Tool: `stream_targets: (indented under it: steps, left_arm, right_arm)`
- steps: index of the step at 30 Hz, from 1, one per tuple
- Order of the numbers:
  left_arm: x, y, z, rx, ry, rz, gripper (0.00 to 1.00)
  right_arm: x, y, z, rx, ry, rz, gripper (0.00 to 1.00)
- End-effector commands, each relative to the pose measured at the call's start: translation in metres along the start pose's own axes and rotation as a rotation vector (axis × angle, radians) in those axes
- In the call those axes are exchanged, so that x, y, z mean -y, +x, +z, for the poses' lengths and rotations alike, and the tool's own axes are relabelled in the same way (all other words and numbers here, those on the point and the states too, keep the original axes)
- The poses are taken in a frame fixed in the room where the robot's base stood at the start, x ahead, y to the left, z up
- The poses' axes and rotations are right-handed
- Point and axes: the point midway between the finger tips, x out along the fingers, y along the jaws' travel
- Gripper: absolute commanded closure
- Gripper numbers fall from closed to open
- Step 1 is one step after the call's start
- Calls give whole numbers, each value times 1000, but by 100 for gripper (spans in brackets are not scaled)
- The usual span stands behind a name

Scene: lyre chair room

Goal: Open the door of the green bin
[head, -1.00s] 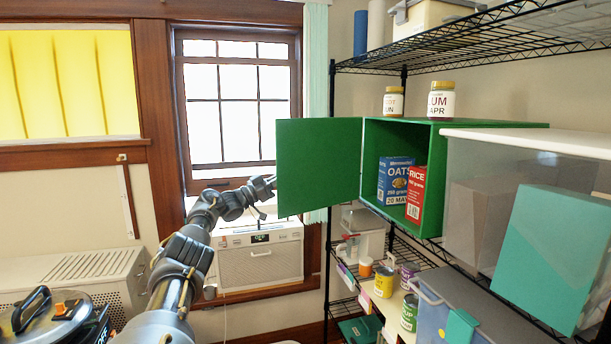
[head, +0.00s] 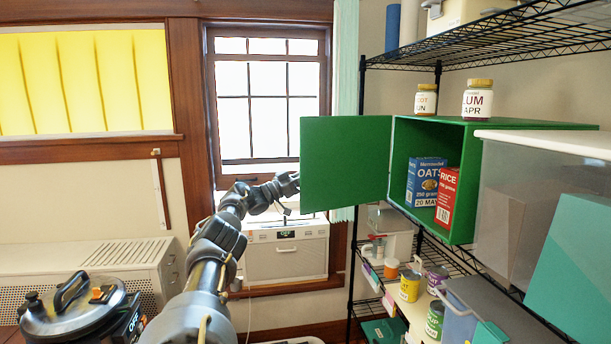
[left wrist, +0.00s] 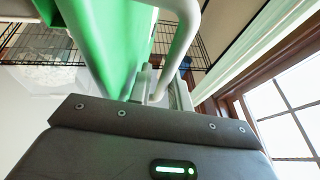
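The green bin (head: 400,160) lies on its side on the wire shelf, its opening facing left. Its green door (head: 345,165) stands wide open, swung out to the left of the opening. My left gripper (head: 292,183) is at the door's free edge, partly hidden behind it. In the left wrist view the door (left wrist: 105,45) rises close beside the left gripper (left wrist: 155,85), with a pale curved bar (left wrist: 183,40) by the fingers. My right gripper is not in view.
Inside the bin stand a blue oats box (head: 425,182) and a red rice box (head: 447,195). Two jars (head: 477,100) stand on top. A clear tub (head: 500,205) is at right. A window unit (head: 285,258) is behind my arm; a pot (head: 72,310) is lower left.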

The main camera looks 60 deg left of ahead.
Motion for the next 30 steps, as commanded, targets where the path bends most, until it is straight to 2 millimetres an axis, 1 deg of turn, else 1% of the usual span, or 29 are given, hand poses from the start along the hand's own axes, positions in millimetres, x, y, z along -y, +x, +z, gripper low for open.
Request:
stream_targets:
  steps: [7, 11, 14, 18, 21, 25, 30]
  left_arm:
    - [1, -3, 0, 1, 0, -3, 81]
    - [2, -14, 3, 2, 0, -6, 81]
    - [2, -28, 6, 1, 0, -5, 81]
    - [2, -56, 8, 0, 2, -5, 81]
    - [1, -75, 7, 0, 1, -4, 81]
    - [1, -94, 5, 2, 1, -4, 81]
    - [0, -107, 2, 2, 2, -3, 81]
  right_arm:
    - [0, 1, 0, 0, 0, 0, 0]
    - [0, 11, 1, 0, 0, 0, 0]
    - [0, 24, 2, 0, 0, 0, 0]
    - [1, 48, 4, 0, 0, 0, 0]
    - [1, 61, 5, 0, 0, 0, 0]
    - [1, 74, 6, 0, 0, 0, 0]
    - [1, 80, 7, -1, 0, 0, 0]
